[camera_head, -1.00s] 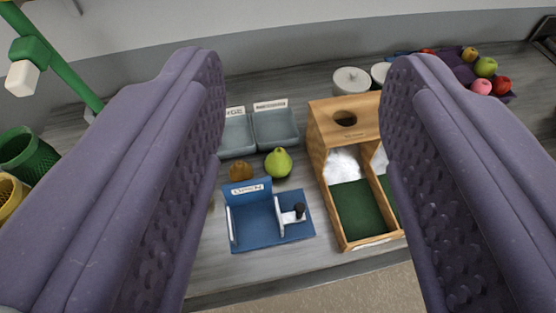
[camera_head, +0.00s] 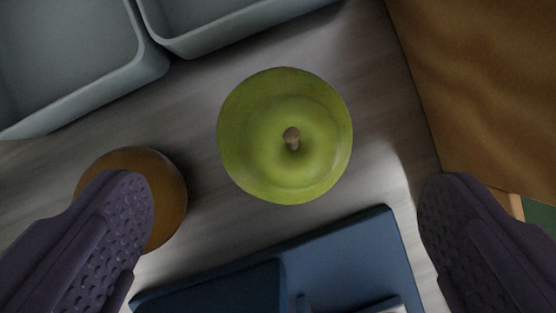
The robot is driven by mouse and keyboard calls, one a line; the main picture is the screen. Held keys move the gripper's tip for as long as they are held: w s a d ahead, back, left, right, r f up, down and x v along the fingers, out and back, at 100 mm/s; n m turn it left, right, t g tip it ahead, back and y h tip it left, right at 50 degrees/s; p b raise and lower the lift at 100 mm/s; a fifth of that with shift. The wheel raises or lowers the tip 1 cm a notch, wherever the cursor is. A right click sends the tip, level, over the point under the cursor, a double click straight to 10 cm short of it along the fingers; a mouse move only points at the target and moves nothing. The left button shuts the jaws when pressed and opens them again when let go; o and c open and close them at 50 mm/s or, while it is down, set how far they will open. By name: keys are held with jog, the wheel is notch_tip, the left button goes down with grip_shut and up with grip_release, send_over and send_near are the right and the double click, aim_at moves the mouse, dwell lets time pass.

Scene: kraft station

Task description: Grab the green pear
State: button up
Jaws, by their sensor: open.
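The green pear (camera_head: 285,135) stands upright on the grey table, seen from above with its brown stem toward the camera. It is near the middle of the view. My gripper (camera_head: 285,205) is open and empty above the table. Its two purple fingers are spread wide, left and right of the pear and a little lower in the picture. Neither finger touches the pear. The left finger overlaps a brown round fruit in the view and hides part of it.
The brown fruit (camera_head: 163,185) sits left of the pear. Grey trays (camera_head: 150,60) lie at the upper left. A blue fixture (camera_head: 365,250) is just below the pear. A wooden box (camera_head: 480,90) stands at the right. Bare table (camera_head: 195,110) shows around the pear.

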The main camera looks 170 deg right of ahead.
jog(key=b+x, duration=0.1)
jog(key=x, duration=0.3)
jog(key=b+x, duration=0.2)
jog(key=x, duration=0.2)
jog(key=shift+s+f, duration=0.15)
jog(key=shift+f, duration=0.1)
jog(key=shift+r, duration=0.1)
jog(key=shift+c, duration=0.5)
jog(key=c, duration=1)
